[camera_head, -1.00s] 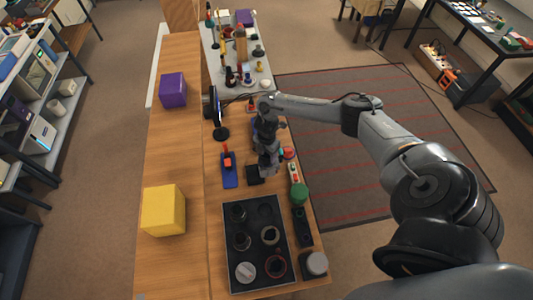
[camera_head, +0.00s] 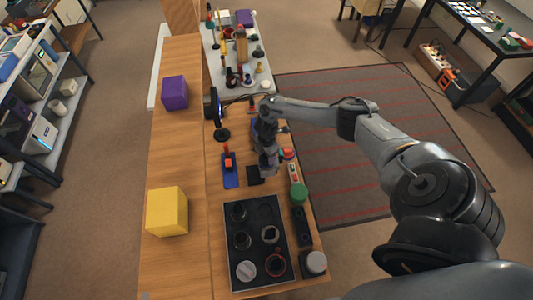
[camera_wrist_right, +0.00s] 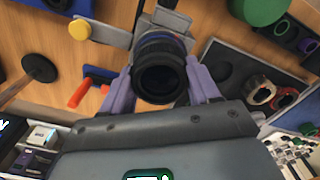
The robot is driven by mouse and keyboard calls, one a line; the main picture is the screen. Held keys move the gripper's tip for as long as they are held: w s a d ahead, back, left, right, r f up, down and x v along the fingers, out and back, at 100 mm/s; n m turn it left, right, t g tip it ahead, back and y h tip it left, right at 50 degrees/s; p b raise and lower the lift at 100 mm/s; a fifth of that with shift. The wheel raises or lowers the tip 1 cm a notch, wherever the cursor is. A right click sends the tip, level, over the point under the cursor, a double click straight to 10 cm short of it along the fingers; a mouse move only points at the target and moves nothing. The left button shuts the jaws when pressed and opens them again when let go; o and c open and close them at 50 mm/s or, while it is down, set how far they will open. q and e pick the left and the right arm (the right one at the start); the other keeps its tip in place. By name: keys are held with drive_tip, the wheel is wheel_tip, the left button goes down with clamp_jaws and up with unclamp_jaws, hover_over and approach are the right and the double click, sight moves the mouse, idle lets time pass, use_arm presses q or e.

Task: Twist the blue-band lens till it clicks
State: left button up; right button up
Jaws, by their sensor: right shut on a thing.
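The lens (camera_wrist_right: 160,68) is a black cylinder with a thin blue band near its far end, seen in the right wrist view. Its dark open end faces the wrist camera. My right gripper (camera_wrist_right: 158,85) is shut around it, one purple-grey finger on each side. The lens's far end meets a grey mount. In the head view my right gripper (camera_head: 268,163) points down over the workbench beside a small black block (camera_head: 255,175), and it hides the lens there. My left gripper is not in view.
A black tray (camera_head: 230,272) with several lens parts and rings lies at the bench's front. A blue stand with a red part (camera_head: 229,170) is left of my gripper. A green cylinder (camera_head: 299,194) stands to the right. Yellow (camera_head: 167,211) and purple (camera_head: 174,93) cubes sit left.

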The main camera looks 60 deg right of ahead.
idle(0.3)
drive_tip(key=shift+r+m+p, duration=0.1)
drive_tip(key=shift+m+p, duration=0.7)
drive_tip(key=shift+m, duration=0.5)
drive_tip(key=shift+p, duration=0.3)
drive_tip(key=shift+m+p, duration=0.35)
drive_tip(key=shift+m, duration=0.15)
drive_tip(key=shift+m+p, duration=0.5)
drive_tip(key=shift+m, duration=0.3)
